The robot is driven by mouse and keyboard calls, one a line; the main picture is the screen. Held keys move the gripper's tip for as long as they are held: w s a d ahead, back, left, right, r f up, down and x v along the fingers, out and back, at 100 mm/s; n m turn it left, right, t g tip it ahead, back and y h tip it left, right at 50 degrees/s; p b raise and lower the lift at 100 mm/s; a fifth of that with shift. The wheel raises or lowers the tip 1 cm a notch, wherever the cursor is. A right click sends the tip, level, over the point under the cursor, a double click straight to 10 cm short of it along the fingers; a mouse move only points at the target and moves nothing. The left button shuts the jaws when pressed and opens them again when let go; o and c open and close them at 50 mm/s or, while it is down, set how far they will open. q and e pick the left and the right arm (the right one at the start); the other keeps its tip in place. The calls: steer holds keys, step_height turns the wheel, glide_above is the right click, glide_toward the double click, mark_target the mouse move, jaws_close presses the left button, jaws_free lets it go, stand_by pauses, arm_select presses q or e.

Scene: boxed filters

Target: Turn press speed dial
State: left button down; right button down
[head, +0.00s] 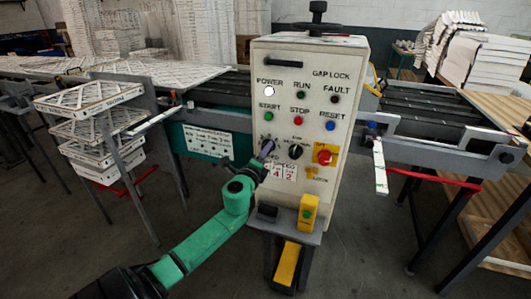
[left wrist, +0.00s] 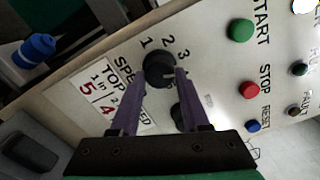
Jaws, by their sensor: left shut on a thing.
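The speed dial (left wrist: 159,66) is a round black knob on the white control panel (head: 327,136), with the numbers 1, 2 and 3 beside it in the left wrist view. My left gripper (head: 267,150) reaches the panel from the lower left, and its two purple fingers are shut on the dial, one on each side. In the head view the fingers largely hide this dial. A second black knob (head: 295,151) sits just to its right; in the left wrist view it is partly behind a finger. My right gripper is not in view.
Green start (head: 269,116), red stop (head: 298,121) and blue reset (head: 330,126) buttons sit above the dials. A red emergency stop (head: 324,157) on yellow is at right. A yellow-topped part (head: 308,212) stands below. Boxed filters (head: 100,131) are stacked at left.

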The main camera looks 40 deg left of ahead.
arm_select(q)
steer(key=shift+m, duration=2.3)
steer(key=shift+c, duration=2)
jaws_free()
steer(key=shift+a+f, duration=0.1)
steer(key=b+v, duration=0.1)
steer(key=v, duration=1.3)
steer(key=shift+s, duration=0.25)
